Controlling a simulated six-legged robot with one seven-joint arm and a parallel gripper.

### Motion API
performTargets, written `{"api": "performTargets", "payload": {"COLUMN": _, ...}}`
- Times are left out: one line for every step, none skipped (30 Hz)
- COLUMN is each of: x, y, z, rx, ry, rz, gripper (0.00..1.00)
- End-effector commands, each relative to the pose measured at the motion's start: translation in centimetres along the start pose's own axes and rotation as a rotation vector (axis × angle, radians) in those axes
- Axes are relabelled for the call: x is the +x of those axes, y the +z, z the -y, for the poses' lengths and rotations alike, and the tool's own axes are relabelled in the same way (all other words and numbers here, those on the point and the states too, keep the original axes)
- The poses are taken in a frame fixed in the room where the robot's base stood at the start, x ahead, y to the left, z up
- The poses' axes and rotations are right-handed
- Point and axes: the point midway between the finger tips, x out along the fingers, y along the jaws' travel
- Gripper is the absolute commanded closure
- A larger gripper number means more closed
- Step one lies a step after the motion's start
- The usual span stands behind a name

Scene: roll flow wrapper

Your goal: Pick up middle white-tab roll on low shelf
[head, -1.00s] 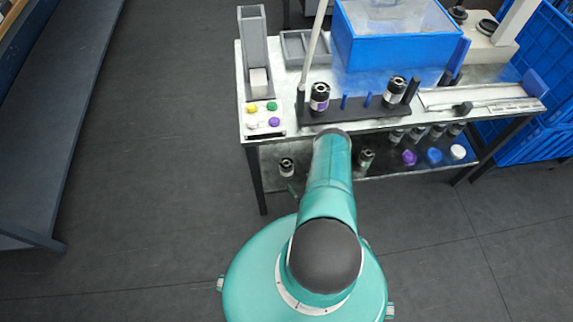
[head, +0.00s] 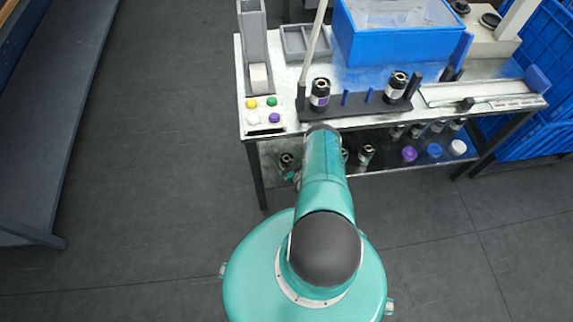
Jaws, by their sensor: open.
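The low shelf (head: 380,165) lies under the metal worktable. At its front, one dark roll with a silver top (head: 287,160) stands left of my arm. Another such roll (head: 366,153) stands just right of my arm. Between them, a sliver of a third roll (head: 345,154) shows at the arm's right edge; the arm hides most of it. Tab colours on these rolls are too small to tell. My arm reaches forward to the table's front edge, and my gripper is hidden beyond it.
On the worktable (head: 290,75), two rolls (head: 320,93) (head: 397,86) stand on a dark peg rack near a blue box (head: 390,40). More rolls and purple, blue and white caps (head: 457,147) sit farther right on the low shelf.

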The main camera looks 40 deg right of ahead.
Motion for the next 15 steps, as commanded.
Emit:
{"api": "performTargets", "payload": {"x": 0.8, "y": 0.0, "z": 0.0, "rx": -0.001, "ry": -0.001, "rz": -0.002, "gripper": 0.19}}
{"api": "performTargets", "payload": {"x": 1.1, "y": 0.0, "z": 0.0, "rx": -0.001, "ry": -0.001, "rz": -0.002, "gripper": 0.19}}
{"api": "performTargets", "payload": {"x": 1.5, "y": 0.0, "z": 0.0, "rx": -0.001, "ry": -0.001, "rz": -0.001, "gripper": 0.19}}
{"api": "performTargets", "payload": {"x": 1.7, "y": 0.0, "z": -0.1, "rx": -0.002, "ry": -0.001, "rz": 0.000, "gripper": 0.19}}
{"api": "performTargets", "payload": {"x": 1.8, "y": 0.0, "z": 0.0, "rx": -0.002, "ry": -0.001, "rz": 0.000, "gripper": 0.19}}
{"api": "performTargets", "payload": {"x": 1.9, "y": 0.0, "z": 0.0, "rx": -0.001, "ry": -0.001, "rz": 0.000, "gripper": 0.19}}
{"api": "performTargets", "payload": {"x": 1.9, "y": 0.0, "z": 0.0, "rx": -0.001, "ry": 0.000, "rz": 0.001, "gripper": 0.19}}
{"api": "performTargets", "payload": {"x": 1.9, "y": 0.0, "z": 0.0, "rx": -0.001, "ry": 0.000, "rz": 0.001, "gripper": 0.19}}
{"api": "performTargets", "payload": {"x": 1.9, "y": 0.0, "z": 0.0, "rx": -0.001, "ry": 0.000, "rz": 0.001, "gripper": 0.19}}
{"api": "performTargets", "payload": {"x": 1.9, "y": 0.0, "z": 0.0, "rx": -0.001, "ry": 0.000, "rz": 0.001, "gripper": 0.19}}
{"api": "performTargets", "payload": {"x": 1.8, "y": 0.0, "z": 0.0, "rx": -0.001, "ry": 0.000, "rz": 0.001, "gripper": 0.19}}
{"api": "performTargets", "payload": {"x": 1.8, "y": 0.0, "z": 0.0, "rx": -0.001, "ry": 0.000, "rz": 0.001, "gripper": 0.25}}
{"api": "performTargets", "payload": {"x": 1.8, "y": 0.0, "z": 0.0, "rx": -0.001, "ry": 0.000, "rz": 0.001, "gripper": 0.31}}
{"api": "performTargets", "payload": {"x": 1.8, "y": 0.0, "z": 0.0, "rx": -0.001, "ry": 0.000, "rz": 0.001, "gripper": 0.37}}
{"api": "performTargets", "payload": {"x": 1.8, "y": 0.0, "z": 0.0, "rx": -0.001, "ry": 0.000, "rz": 0.001, "gripper": 0.45}}
